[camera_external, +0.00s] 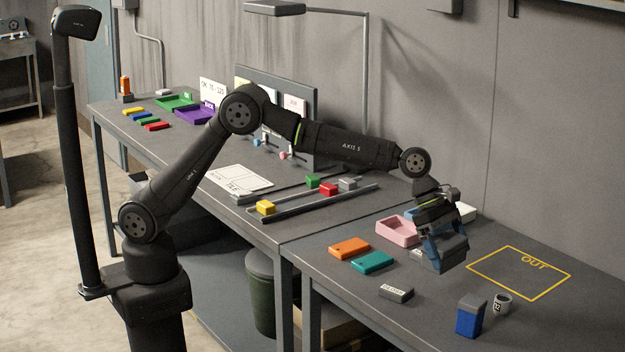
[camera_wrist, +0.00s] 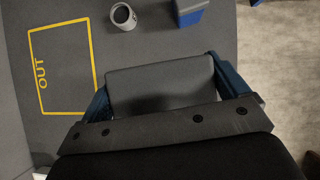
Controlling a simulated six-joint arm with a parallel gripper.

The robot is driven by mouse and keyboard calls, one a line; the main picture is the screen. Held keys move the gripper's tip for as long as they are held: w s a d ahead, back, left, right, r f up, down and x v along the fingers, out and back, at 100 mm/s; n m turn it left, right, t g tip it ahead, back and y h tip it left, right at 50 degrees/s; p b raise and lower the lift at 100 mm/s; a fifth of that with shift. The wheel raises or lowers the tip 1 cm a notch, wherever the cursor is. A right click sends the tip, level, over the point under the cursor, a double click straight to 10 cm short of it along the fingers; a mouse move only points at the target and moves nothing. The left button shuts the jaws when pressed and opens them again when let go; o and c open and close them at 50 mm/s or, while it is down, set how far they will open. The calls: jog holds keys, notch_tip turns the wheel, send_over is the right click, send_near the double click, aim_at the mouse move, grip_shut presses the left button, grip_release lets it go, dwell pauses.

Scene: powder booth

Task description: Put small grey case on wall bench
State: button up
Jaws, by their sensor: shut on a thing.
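The small grey case (camera_external: 454,252) is a dark grey box between the blue fingers of my gripper (camera_external: 443,245), over the near right table (camera_external: 345,292). My gripper is shut on it. In the wrist view the case (camera_wrist: 160,85) fills the space between the two fingers (camera_wrist: 162,92), and its underside is hidden. It appears to be held above the tabletop, but the gap is hard to judge. A separate small bench (camera_external: 20,101) stands at the far left by the wall, with a device on it.
A yellow OUT outline (camera_external: 520,274) is empty, right of the case. A blue box (camera_external: 470,316), a cup (camera_external: 502,303), a small labelled block (camera_external: 396,293), a teal case (camera_external: 372,262), an orange case (camera_external: 350,248) and a pink tray (camera_external: 397,231) surround my gripper.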

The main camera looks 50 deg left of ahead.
jog(key=w+a+f+m+g, duration=0.1)
jog(key=w+a+m, duration=0.2)
jog(key=a, duration=0.6)
jog(key=w+a+f+m+g, duration=0.2)
jog(key=w+a+m, duration=0.1)
jog(key=a, duration=0.6)
jog(key=w+a+f+m+g+y, duration=0.1)
jog(key=w+a, duration=0.4)
jog(key=a, duration=0.5)
jog(key=shift+w+a+f+m+g, duration=0.15)
jog(key=shift+f+m+g, duration=0.3)
jog(key=shift+m, duration=0.45)
jog(key=a+f+m+y, duration=0.1)
jog(key=a+m, duration=0.1)
jog(key=a, duration=0.7)
jog(key=s+a+f+m+g+y, duration=0.1)
jog(key=a+m, duration=0.2)
jog(key=a, duration=0.6)
jog(key=a+f+m+g+y, duration=0.1)
jog(key=a+m, duration=0.1)
jog(key=a, duration=0.7)
jog(key=shift+s+a+m+g+y, duration=0.1)
jog(key=shift+s+m+g+y, duration=0.15)
jog(key=shift+s+m+y, duration=0.05)
